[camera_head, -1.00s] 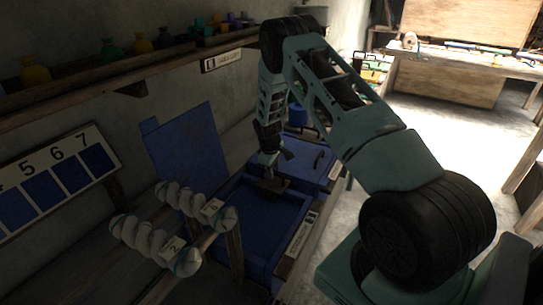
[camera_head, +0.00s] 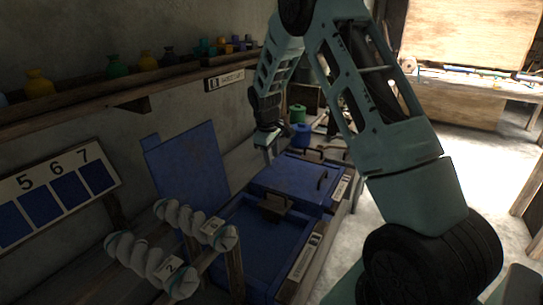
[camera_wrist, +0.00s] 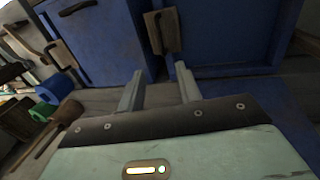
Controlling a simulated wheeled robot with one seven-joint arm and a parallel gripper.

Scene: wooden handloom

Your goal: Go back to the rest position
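My gripper (camera_head: 265,141) is raised above the blue vats in the head view, with its fingers pointing down. In the wrist view my gripper (camera_wrist: 160,90) has its two fingers apart with nothing between them, so it is open and empty. A small brown wooden block (camera_head: 272,205) sits at the open blue vat, apart from my gripper. The block also shows in the wrist view (camera_wrist: 160,30), ahead of the fingertips, with a dark piece on it.
The open blue vat (camera_head: 290,262) stands beside a lidded blue box (camera_head: 290,176). Skeins (camera_head: 170,250) hang on wooden pegs at the left front. A shelf (camera_head: 165,87) with small jars runs along the wall. The floor at right is clear.

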